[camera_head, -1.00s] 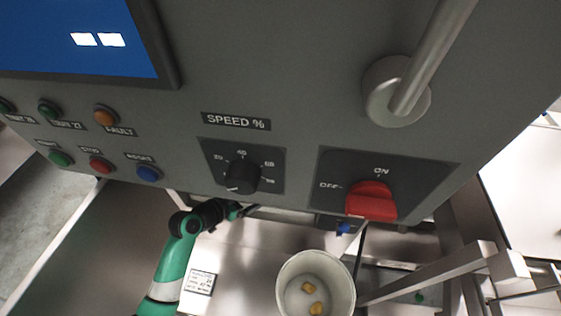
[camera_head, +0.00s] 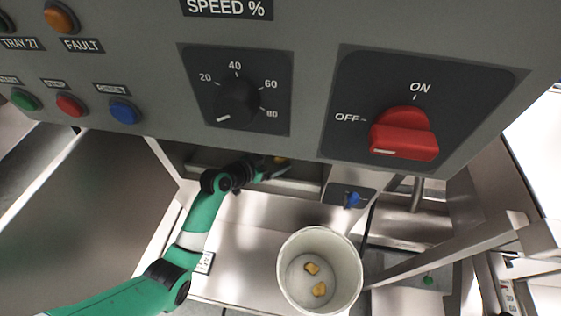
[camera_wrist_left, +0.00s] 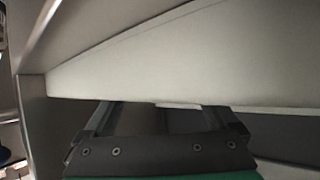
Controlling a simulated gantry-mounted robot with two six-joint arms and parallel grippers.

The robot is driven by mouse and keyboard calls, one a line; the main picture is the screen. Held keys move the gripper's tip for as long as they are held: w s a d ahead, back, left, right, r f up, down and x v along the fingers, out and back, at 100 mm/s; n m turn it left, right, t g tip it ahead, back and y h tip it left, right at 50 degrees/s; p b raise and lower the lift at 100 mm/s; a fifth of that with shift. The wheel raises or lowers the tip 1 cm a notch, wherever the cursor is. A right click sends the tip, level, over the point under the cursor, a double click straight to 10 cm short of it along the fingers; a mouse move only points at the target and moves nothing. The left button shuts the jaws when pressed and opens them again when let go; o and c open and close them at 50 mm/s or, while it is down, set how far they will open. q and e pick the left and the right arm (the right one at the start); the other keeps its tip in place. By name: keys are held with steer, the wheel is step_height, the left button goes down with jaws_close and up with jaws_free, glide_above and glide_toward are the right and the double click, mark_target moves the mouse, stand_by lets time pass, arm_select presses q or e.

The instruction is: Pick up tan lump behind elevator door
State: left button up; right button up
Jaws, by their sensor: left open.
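My left gripper (camera_head: 270,170) reaches into the dark opening under the control panel. It is open, with nothing seen between its fingers. A small tan lump (camera_head: 281,160) shows at the gripper's tip, partly hidden by the gripper and the panel edge; I cannot tell whether they touch. In the left wrist view the open fingers (camera_wrist_left: 160,110) face a pale metal wall, and no lump shows there. I cannot make out an elevator door for certain. My right gripper is not in view.
A white bucket (camera_head: 291,243) holding two tan lumps (camera_head: 312,268) stands on the metal surface below. The panel (camera_head: 310,60) with its black speed dial (camera_head: 236,103) and red switch (camera_head: 404,138) overhangs the opening. A blue knob (camera_head: 352,199) lies right of it.

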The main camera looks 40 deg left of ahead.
arm_select(q)
steer(key=shift+w+f, duration=0.25)
steer(key=shift+w, duration=0.25)
jaws_close()
steer(key=shift+r, duration=0.1)
steer(key=r+p, duration=0.2)
steer(key=r, duration=0.1)
steer(key=r+p, duration=0.1)
steer(key=shift+s+r, duration=0.3)
steer(key=shift+s, duration=0.05)
steer(key=p+v, duration=1.4)
steer(key=v, duration=0.1)
steer(key=shift+s+r+p, duration=0.2)
steer(key=shift+r+p, duration=0.1)
steer(key=shift+r, duration=0.15)
